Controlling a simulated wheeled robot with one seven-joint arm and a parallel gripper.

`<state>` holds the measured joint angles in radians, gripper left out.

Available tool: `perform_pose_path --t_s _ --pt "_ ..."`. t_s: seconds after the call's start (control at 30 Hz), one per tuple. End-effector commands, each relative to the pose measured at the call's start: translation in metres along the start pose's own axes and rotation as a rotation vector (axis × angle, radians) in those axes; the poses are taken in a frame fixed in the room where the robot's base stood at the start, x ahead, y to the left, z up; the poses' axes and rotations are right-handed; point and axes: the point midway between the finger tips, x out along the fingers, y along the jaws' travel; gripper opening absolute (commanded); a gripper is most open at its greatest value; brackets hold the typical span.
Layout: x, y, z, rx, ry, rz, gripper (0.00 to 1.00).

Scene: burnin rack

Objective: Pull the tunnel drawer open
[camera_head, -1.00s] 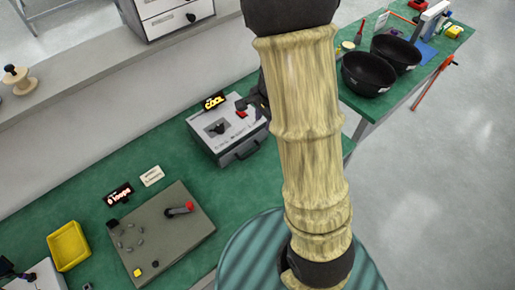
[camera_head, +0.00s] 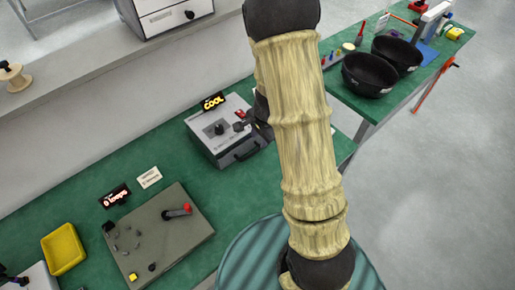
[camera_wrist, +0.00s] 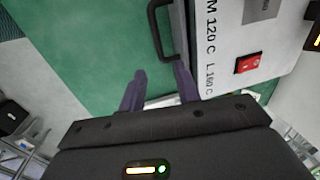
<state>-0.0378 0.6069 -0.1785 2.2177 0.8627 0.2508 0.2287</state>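The tunnel unit (camera_head: 213,143) is a light grey box with a dark knob on top and a lit "COOL" sign behind it. A black bar handle (camera_head: 247,152) is on its front face. The handle (camera_wrist: 157,30) also shows at the top of the wrist view, beside the white lettered panel (camera_wrist: 225,50) with a red switch. My gripper (camera_wrist: 159,78) is open, its two dark fingers apart with nothing between them. The right fingertip is close to the handle's near end; I cannot tell whether they touch. In the head view my arm hides most of the gripper. The drawer looks shut.
The green bench (camera_head: 165,155) also carries a grey panel (camera_head: 160,235) with a red-tipped lever, a yellow tray (camera_head: 63,249) and small signs. Two black bowls (camera_head: 369,75) stand on the bench at right. Open floor lies at far right.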

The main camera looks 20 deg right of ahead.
Motion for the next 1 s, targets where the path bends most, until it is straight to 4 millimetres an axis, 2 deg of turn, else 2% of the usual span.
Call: perform_pose_path --t_s 0.03,0.2,0.37,0.5,0.77,0.93,1.0 --pt "0.012 0.001 -0.001 0.003 -0.001 0.002 0.33" --pt "0.042 0.001 -0.001 0.003 -0.001 0.001 0.33" --pt "0.063 0.001 0.000 0.003 -0.001 0.001 0.33" --pt "0.069 0.000 -0.001 0.000 0.001 -0.001 0.33" --pt "0.070 0.000 0.000 0.000 0.001 -0.001 0.33" --pt "0.069 0.000 0.000 0.000 0.001 -0.001 0.00" --pt "0.069 0.000 0.000 0.000 0.001 -0.001 0.00"
